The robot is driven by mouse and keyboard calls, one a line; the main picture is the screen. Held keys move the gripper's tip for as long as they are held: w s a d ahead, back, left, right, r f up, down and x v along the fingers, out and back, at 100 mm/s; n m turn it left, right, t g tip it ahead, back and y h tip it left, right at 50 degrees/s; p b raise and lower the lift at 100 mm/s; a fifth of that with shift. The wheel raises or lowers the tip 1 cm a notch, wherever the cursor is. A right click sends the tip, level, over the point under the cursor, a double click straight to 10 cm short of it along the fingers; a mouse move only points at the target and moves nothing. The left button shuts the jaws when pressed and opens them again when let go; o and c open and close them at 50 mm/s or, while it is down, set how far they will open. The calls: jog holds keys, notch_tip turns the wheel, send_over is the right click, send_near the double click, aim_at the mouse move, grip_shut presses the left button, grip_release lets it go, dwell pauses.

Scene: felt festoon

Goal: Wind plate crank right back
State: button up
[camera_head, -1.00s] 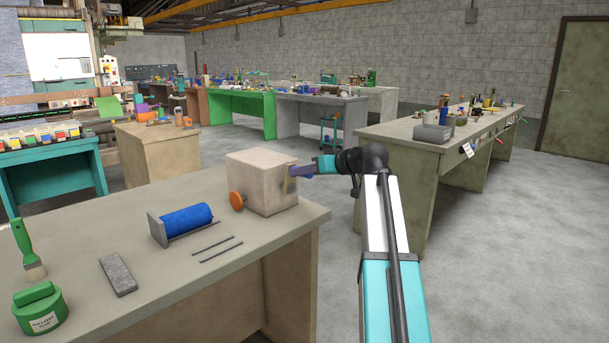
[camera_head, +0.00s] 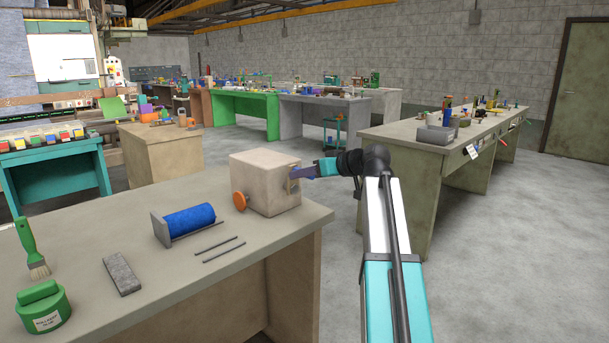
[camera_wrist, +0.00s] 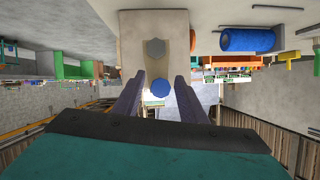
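A beige box (camera_head: 262,183) stands on the near bench, with an orange round knob (camera_head: 240,201) on its left side. A small tan plate, apparently the crank (camera_head: 290,186), shows on its right face, partly behind my fingers. In the wrist view the crank has a grey rounded hub (camera_wrist: 155,49) and a blue round knob (camera_wrist: 161,88). My gripper (camera_wrist: 160,80) is at that right face, its two purple fingers apart on either side of the blue knob. Gaps show between knob and fingers; contact cannot be made out. The gripper also shows in the head view (camera_head: 294,172).
On the near bench (camera_head: 90,230) are a blue roll (camera_head: 188,219) on a grey holder, two dark rods (camera_head: 223,249), a grey block (camera_head: 122,274), a green brush (camera_head: 31,249) and a green pot (camera_head: 42,308). A cluttered bench (camera_head: 400,142) stands at right; open floor lies between.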

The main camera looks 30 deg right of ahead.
jog(key=p+v, duration=0.1)
jog(key=v, duration=1.2)
jog(key=shift+s+r, duration=0.2)
jog(key=shift+s, duration=0.15)
jog(key=shift+d, duration=0.1)
